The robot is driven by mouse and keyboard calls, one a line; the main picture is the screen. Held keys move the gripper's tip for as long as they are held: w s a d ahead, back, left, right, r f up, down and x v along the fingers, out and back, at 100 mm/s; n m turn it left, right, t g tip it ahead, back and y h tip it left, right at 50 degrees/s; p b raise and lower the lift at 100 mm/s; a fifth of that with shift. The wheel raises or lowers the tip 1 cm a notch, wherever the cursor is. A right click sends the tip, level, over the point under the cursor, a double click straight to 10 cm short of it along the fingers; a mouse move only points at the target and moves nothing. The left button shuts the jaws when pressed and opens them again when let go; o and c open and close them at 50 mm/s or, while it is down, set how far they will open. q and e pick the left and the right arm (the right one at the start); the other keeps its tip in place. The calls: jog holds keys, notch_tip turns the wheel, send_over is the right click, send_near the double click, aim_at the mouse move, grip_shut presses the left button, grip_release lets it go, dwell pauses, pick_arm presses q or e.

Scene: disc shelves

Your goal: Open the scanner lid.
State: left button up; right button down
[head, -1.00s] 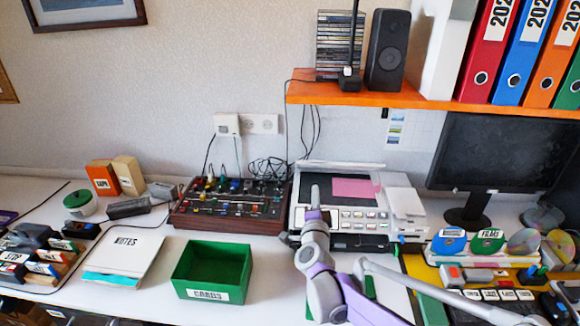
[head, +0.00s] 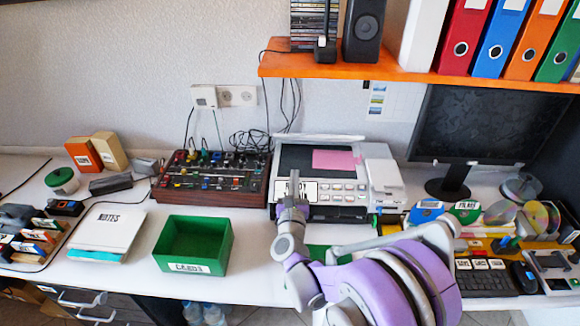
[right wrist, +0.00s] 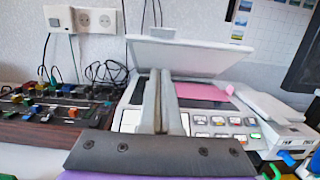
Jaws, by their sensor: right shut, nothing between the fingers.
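The scanner (head: 352,198) is a pale flatbed machine with a button panel, at the middle of the desk. Its white lid (head: 320,138) shows as a thin, nearly edge-on strip at the back, raised off the dark glass. In the right wrist view the lid (right wrist: 195,55) is a tilted white panel, with a gap below it. My right gripper (head: 293,182) is shut and empty at the scanner's front left. In the right wrist view its fingers (right wrist: 160,75) overlap the scanner's left part; contact cannot be told. My left gripper is not in view.
A pink paper (head: 334,159) lies on the glass. A mixer (head: 212,179) stands left of the scanner, a white device (head: 384,178) right. A green box (head: 193,246) sits at the front left. An orange shelf (head: 390,72) overhangs behind; a monitor (head: 480,125) stands at right.

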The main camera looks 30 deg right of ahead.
send_near(297, 135)
notch_tip(297, 135, down, 3)
jog(key=w+d, duration=0.2)
jog(key=w, duration=0.1)
jog(key=w+r+p, duration=0.1)
jog(key=r, duration=0.1)
jog(key=shift+w+d+r+p, duration=0.3)
jog(key=shift+w+d+p, duration=0.1)
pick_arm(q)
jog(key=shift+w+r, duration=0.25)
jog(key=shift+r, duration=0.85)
pick_arm(e)
jog(key=shift+w+d+r, duration=0.15)
jog(key=shift+w+r, duration=0.1)
jog(key=shift+r, duration=0.1)
